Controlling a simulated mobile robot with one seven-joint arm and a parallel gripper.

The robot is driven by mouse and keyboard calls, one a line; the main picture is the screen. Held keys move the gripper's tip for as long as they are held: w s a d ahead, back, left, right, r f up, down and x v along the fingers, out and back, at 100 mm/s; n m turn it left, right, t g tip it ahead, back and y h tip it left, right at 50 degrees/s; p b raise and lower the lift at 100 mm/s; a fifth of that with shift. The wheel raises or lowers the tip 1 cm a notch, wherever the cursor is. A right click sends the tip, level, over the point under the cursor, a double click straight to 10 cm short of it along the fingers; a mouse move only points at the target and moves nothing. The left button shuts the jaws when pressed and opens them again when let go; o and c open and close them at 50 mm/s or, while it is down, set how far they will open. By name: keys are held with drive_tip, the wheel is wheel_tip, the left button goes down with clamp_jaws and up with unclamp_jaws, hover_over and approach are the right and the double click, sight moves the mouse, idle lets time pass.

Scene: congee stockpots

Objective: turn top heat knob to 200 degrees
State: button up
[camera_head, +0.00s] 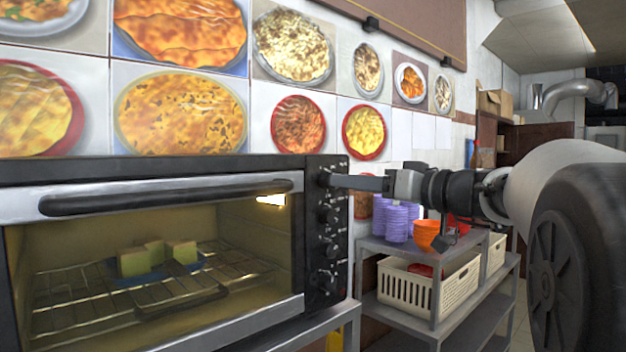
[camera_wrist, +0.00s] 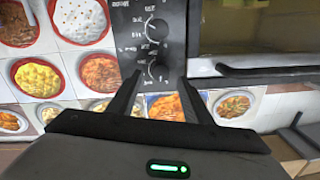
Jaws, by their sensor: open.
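The top heat knob (camera_head: 323,178) is the highest of several dark knobs on the oven's black control panel (camera_head: 341,270). In the wrist view, which looks upside down, the top knob (camera_wrist: 157,72) is the lowest one visible. My gripper (camera_head: 332,181) reaches in from the right at the height of this knob. In the wrist view my open gripper (camera_wrist: 159,79) has one finger on each side of the knob, with gaps visible. I cannot tell whether the fingers touch it. The dial marks are too small to read.
The toaster oven's door (camera_head: 150,320) is shut, with its handle (camera_head: 170,197) sticking out left of the panel; pale blocks (camera_head: 148,258) sit on the rack inside. A shelf (camera_head: 440,254) with purple stacks (camera_head: 397,222), orange bowls (camera_head: 427,236) and a cream basket (camera_head: 405,286) stands at right.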

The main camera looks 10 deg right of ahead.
sight(324, 180)
drive_tip(key=shift+x, duration=2)
drive_tip(key=c, duration=1.1)
drive_tip(key=shift+o, duration=0.2)
